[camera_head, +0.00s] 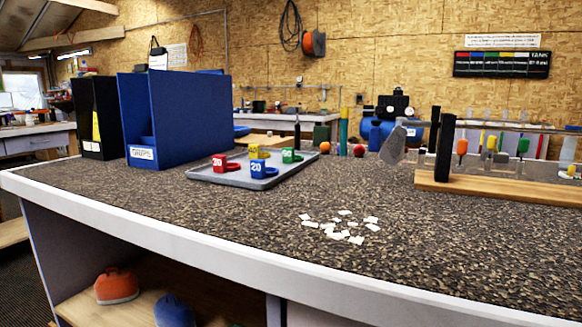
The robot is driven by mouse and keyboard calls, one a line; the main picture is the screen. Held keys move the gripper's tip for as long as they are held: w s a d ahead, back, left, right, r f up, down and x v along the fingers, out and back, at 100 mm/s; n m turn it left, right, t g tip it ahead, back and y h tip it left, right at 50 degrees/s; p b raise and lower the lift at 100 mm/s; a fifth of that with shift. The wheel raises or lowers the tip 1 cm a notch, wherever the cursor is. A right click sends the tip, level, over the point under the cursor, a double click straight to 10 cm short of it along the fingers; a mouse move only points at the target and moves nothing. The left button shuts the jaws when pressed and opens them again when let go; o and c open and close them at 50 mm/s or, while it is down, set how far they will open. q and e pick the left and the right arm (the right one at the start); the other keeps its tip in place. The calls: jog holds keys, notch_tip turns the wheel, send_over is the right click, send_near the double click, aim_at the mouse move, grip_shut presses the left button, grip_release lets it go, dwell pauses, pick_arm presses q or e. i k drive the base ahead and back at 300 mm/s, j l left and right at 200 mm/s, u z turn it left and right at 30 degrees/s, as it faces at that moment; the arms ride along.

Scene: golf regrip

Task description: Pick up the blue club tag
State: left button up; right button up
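The blue club tag (264,170), marked 20, lies on a grey tray (219,182) at the left middle of the workbench. On the same tray are a red tag (226,163) marked 30, a yellow tag (259,152) and a green tag (292,155). The blue tag is at the tray's near right side, in front of the yellow one. Neither of my grippers is in view.
A tall blue file box (190,115) and a black one (96,118) stand left of the tray. White scraps (340,226) lie on the bench (420,250). At right, a golf club (393,143) is held at a post on a wooden base (500,190).

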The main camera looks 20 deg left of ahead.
aim_at(258, 169)
jog(key=u, duration=0.9)
